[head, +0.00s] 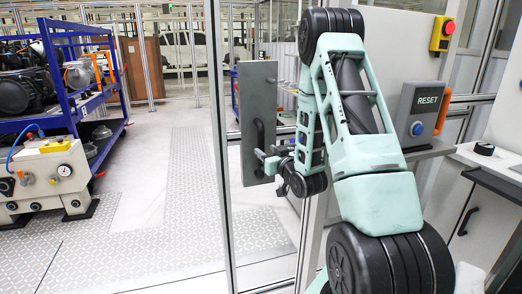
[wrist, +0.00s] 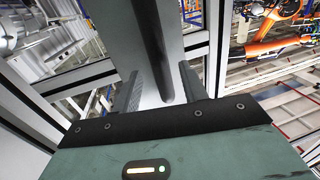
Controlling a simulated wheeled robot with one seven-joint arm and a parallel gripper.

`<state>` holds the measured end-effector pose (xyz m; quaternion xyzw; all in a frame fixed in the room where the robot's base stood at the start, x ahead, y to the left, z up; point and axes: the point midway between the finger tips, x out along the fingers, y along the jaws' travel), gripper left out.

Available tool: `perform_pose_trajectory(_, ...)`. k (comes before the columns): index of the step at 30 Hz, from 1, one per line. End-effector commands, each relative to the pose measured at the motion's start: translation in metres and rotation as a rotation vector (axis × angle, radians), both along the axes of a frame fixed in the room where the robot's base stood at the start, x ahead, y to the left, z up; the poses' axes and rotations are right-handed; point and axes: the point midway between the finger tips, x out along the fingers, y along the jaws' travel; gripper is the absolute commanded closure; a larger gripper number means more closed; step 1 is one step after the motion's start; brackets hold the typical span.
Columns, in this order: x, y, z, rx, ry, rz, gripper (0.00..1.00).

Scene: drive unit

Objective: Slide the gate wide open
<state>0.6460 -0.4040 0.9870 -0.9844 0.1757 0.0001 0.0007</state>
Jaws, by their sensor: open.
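The gate's framed clear panel (head: 222,200) stands left of my arm in the head view. A grey plate (head: 258,85) on it carries a dark vertical bar handle (head: 259,135). My gripper (head: 262,164) is at the lower part of this handle, partly hidden by my own wrist. In the wrist view my gripper (wrist: 160,92) is open, with one finger on each side of the dark handle (wrist: 152,40). The handle runs down between the fingers; I cannot tell whether either finger touches it.
A blue rack (head: 75,75) with motors stands at the left, behind a pale machine (head: 45,180). The patterned floor (head: 170,215) between is clear. At the right are a RESET box (head: 424,103), a red emergency button (head: 449,28) and a counter (head: 490,160).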

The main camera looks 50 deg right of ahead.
Motion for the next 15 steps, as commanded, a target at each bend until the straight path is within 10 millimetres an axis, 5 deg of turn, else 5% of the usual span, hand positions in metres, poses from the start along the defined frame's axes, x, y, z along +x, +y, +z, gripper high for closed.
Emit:
perform_pose_trajectory(6, 0.032, -0.012, 0.002, 0.0, -0.001, 0.0, 0.57)
perform_pose_trajectory(15, 0.045, -0.017, 0.0, 0.0, 0.001, 0.0, 0.57)
